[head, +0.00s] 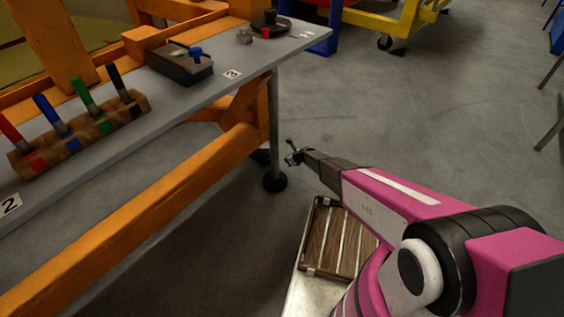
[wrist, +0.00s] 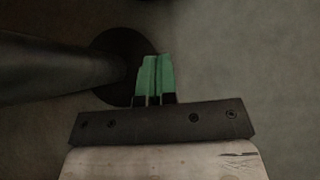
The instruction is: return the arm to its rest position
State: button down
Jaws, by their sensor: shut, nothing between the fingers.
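My gripper (head: 293,153) shows at the end of my pink arm in the head view, to the right of the table leg and over the floor. Its fingers look small and dark there. In the wrist view my gripper (wrist: 156,62) shows two green fingertips close together, with nothing held between them. Behind the fingertips is a dark round foot (wrist: 118,50) of a table leg, apart from them as far as I can tell.
A grey table (head: 215,88) on an orange frame stands at left. It bears a wooden block (head: 100,128) with several coloured handles, a dark box (head: 180,68) and a black tray (head: 285,27). A slatted wooden rack (head: 340,240) lies below my arm.

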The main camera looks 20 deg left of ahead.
jog(key=s+d+r+n+g+h, duration=0.1)
jog(key=s+d+r+n, duration=0.25)
jog(key=d+r, duration=0.45)
jog(key=s+d+r+n+h, duration=0.1)
jog(key=s+d+r+n, duration=0.1)
jog(key=d+r+n, duration=0.4)
jog(key=s+d+r+n+g, duration=0.1)
jog(key=s+d+r+n, duration=0.15)
jog(key=d+r, duration=0.7)
jog(key=s+d+r+n+h, duration=0.3)
jog(key=s+d+r+n, duration=0.2)
jog(key=s+d+r, duration=0.4)
jog(key=s+d+r+n+g+h, duration=0.1)
jog(key=s+d+r+n+h, duration=0.2)
jog(key=s+d+r, duration=0.6)
jog(key=d+r+n, duration=0.1)
jog(key=d+n, duration=0.1)
jog(key=d, duration=0.3)
jog(key=shift+s+d+n+g, duration=0.15)
jog(key=shift+d+n+g, duration=0.1)
jog(key=shift+n+g, duration=0.05)
